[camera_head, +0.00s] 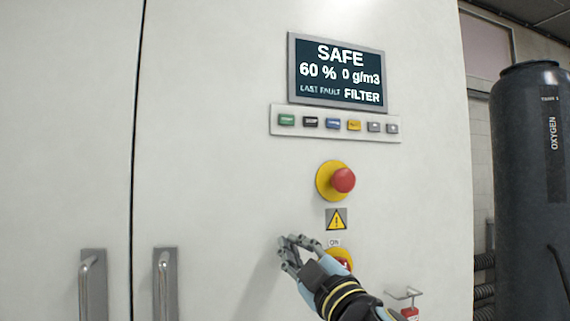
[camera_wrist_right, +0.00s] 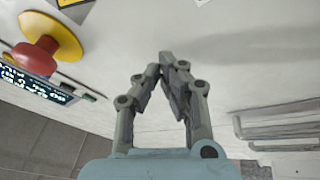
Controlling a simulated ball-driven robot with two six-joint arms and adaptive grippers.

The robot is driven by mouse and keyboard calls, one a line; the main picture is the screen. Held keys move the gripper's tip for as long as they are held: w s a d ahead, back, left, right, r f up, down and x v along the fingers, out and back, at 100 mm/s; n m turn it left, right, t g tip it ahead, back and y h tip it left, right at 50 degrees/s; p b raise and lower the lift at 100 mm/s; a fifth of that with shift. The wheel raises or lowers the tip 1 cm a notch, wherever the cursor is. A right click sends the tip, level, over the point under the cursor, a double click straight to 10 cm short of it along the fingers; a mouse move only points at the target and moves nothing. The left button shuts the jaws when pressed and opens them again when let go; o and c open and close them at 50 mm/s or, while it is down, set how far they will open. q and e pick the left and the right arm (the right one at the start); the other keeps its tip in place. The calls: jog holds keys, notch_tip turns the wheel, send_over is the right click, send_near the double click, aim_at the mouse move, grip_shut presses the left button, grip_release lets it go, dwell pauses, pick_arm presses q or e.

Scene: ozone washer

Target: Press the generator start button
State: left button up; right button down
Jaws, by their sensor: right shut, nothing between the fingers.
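A strip of small buttons (camera_head: 340,123) sits on the pale cabinet front under a dark display. The green button (camera_head: 287,120) is at its left end; its label is too small to read for sure. My right gripper (camera_head: 291,240) is shut and empty, below and apart from the strip, in front of the cabinet. In the right wrist view its fingertips (camera_wrist_right: 167,58) meet, and the display (camera_wrist_right: 35,85) shows at the left edge. My left gripper is not in view.
The display (camera_head: 338,73) reads SAFE, 60 %, 0 g/m3, FILTER. A red mushroom button (camera_head: 343,180) on a yellow base sticks out below the strip. A red switch (camera_head: 343,258) is partly behind my right gripper. Door handles (camera_head: 165,285) protrude left; a dark oxygen tank (camera_head: 520,180) stands right.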

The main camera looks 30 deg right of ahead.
jog(key=s+a+r+n+t+p, duration=0.1)
jog(key=s+r, duration=0.1)
jog(key=r, duration=0.4)
jog(key=s+a+r+t+p, duration=0.1)
jog(key=s+r+t, duration=0.1)
jog(key=r, duration=0.4)
jog(key=n+t+y, duration=0.1)
jog(key=n+t, duration=0.1)
send_near(290, 115)
jog(key=s+a+r, duration=0.4)
jog(key=s+r, duration=0.1)
jog(key=r, duration=0.1)
jog(key=shift+s+f+p, duration=0.1)
jog(key=shift+s+p, duration=0.05)
jog(key=shift+p, duration=0.25)
jog(key=shift+w+d+b, duration=0.2)
jog(key=shift+w+d, duration=0.1)
jog(key=shift+w, duration=1.15)
jog(key=shift+w+d+b, duration=0.25)
jog(key=shift+w+d, duration=0.1)
jog(key=shift+w, duration=1.05)
jog(key=shift+w+d+b, duration=0.2)
jog(key=shift+w+d, duration=0.1)
jog(key=shift+w, duration=1.15)
jog(key=shift+w, duration=0.15)
jog(key=shift+w+d, duration=0.1)
jog(key=shift+w, duration=0.15)
